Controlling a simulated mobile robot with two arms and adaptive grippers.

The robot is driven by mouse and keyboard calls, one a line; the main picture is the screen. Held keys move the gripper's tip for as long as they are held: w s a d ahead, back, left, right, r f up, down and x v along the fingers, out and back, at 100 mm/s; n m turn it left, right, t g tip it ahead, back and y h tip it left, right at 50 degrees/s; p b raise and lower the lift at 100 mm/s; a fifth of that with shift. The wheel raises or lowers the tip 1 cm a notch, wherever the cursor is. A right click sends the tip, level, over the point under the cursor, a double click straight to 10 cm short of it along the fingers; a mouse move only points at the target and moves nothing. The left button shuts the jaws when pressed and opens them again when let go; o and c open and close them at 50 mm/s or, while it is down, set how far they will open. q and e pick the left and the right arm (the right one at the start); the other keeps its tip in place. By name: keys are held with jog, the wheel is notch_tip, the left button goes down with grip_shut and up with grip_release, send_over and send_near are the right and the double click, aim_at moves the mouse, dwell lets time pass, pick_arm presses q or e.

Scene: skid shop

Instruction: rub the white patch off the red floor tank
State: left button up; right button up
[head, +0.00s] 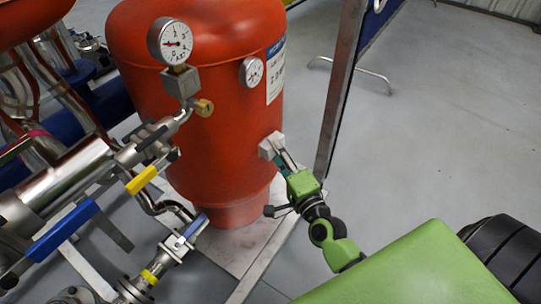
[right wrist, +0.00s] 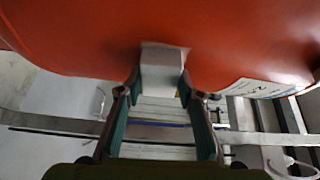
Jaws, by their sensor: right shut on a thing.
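The red floor tank (head: 205,120) stands upright on a pale metal base plate in the head view. Its red side also fills the top of the right wrist view (right wrist: 90,40). My right gripper (head: 281,158) is shut on a pale grey block (right wrist: 162,72). The block's far face is at the tank's lower right side and seems to touch it. A thin pale edge (right wrist: 187,51) shows beside the block in the wrist view and may be part of the white patch; the block hides the rest. My left gripper is not in view.
A pressure gauge (head: 171,42) on a valve fitting stands in front of the tank. Pipes with blue (head: 62,230) and yellow (head: 141,180) handles crowd the left. A metal frame post (head: 340,90) rises just right of the tank. Open grey floor lies farther right.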

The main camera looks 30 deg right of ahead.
aim_at(262, 152)
jog(key=shift+a+r+p, duration=0.1)
jog(key=shift+a+p, duration=0.35)
jog(key=shift+p, duration=0.05)
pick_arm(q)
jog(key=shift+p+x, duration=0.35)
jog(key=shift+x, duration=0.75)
pick_arm(e)
jog(key=shift+s+a, duration=0.25)
jog(key=shift+a, duration=0.45)
jog(key=shift+s+a, duration=0.2)
jog(key=shift+a, duration=0.45)
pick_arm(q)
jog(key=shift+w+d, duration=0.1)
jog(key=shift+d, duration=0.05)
pick_arm(e)
jog(key=shift+s, duration=0.1)
jog(key=shift+s+d, duration=0.2)
jog(key=shift+s, duration=0.4)
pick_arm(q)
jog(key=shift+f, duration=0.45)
pick_arm(e)
jog(key=shift+s+d, duration=0.3)
jog(key=shift+s, duration=0.4)
jog(key=shift+s+d, duration=0.35)
jog(key=shift+s, duration=0.35)
jog(key=shift+s+d, duration=0.3)
jog(key=shift+s, duration=0.4)
